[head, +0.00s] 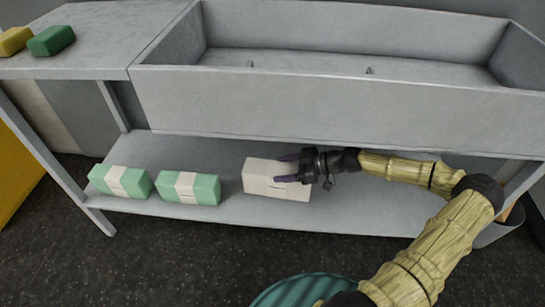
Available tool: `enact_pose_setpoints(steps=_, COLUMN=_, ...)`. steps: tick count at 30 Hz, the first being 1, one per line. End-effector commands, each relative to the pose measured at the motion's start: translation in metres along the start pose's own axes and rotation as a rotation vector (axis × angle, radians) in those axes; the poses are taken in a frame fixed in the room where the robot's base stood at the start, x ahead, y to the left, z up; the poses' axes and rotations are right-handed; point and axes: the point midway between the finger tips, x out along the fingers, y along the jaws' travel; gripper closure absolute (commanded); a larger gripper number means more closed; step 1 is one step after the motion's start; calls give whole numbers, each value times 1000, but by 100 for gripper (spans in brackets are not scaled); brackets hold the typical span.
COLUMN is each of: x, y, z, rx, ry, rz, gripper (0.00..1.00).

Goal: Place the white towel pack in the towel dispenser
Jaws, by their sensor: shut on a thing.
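The white towel pack (262,177) is a white box-shaped pack on the lower shelf, under the sink basin. My gripper (286,168) reaches it from the right, with its dark fingers on the pack's right part. The gripper is shut on the pack. The pack seems to rest on the shelf or very near it; I cannot tell if it is lifted. No towel dispenser is visible in this view.
Two green packs with white bands (120,182) (188,188) sit on the lower shelf (225,208) to the left. The sink basin (320,105) overhangs the shelf. A yellow sponge (14,40) and a green sponge (51,40) lie on the counter (110,35).

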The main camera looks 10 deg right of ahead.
Motion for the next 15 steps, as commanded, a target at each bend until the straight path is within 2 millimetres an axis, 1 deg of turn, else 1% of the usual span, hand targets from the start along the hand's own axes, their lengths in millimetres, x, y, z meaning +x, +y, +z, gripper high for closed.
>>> enact_pose_setpoints(steps=1, x=-18, y=-5, z=-8, rx=16, ry=1, rz=31, gripper=85)
enact_pose_setpoints(steps=6, x=-56, y=-23, z=-7, rx=57, ry=4, rz=131, gripper=85)
enact_pose_setpoints(steps=9, x=-70, y=-31, z=-6, rx=74, ry=7, rz=172, gripper=85)
enact_pose_setpoints(steps=12, x=-75, y=-35, z=-4, rx=82, ry=8, rz=194, gripper=85)
enact_pose_setpoints(steps=15, x=-77, y=-35, z=-1, rx=84, ry=8, rz=201, gripper=85)
